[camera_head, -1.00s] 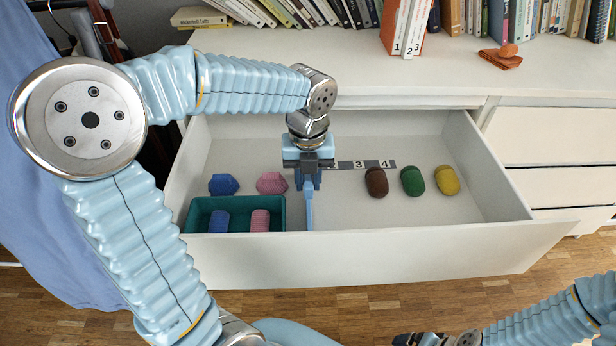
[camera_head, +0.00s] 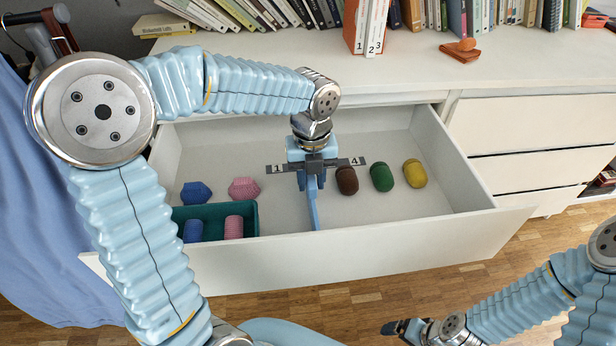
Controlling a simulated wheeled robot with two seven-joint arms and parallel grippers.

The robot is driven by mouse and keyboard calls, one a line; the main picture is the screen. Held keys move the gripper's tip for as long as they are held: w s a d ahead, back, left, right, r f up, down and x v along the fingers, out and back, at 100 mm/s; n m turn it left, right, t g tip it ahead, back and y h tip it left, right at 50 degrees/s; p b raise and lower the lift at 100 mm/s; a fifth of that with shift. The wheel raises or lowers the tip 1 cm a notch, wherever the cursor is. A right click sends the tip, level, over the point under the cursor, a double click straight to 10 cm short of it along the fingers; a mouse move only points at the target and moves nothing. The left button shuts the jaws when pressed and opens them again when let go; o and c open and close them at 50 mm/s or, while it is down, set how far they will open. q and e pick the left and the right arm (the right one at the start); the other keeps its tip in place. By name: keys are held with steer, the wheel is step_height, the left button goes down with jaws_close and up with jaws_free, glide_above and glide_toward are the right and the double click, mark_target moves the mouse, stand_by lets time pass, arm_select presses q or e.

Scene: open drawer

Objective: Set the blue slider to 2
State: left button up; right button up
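The blue slider (camera_head: 313,212) is a narrow upright blue piece in the open drawer, under my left gripper (camera_head: 311,184). The fingers come down on both sides of its upper part and appear shut on it. The number strip (camera_head: 341,162) runs behind the gripper. Its 1 shows to the left and its 4 to the right; the gripper hides the middle numbers. The slider stands right of the 1, and its exact mark is hidden. My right gripper (camera_head: 404,328) is low at the right, over the floor, apart from the drawer; its opening is unclear.
In the drawer (camera_head: 350,258), blue and pink pieces lie by a green tray (camera_head: 255,223) holding similar pieces, left of the slider. Brown (camera_head: 346,181), green (camera_head: 382,177) and yellow (camera_head: 415,173) pieces lie to its right, the brown one close. Books line the top behind.

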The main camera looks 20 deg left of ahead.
arm_select(q)
steer(key=shift+o, duration=1.1)
step_height(320, 180, up, 14)
steer(key=p, duration=0.1)
steer(key=shift+f, duration=0.15)
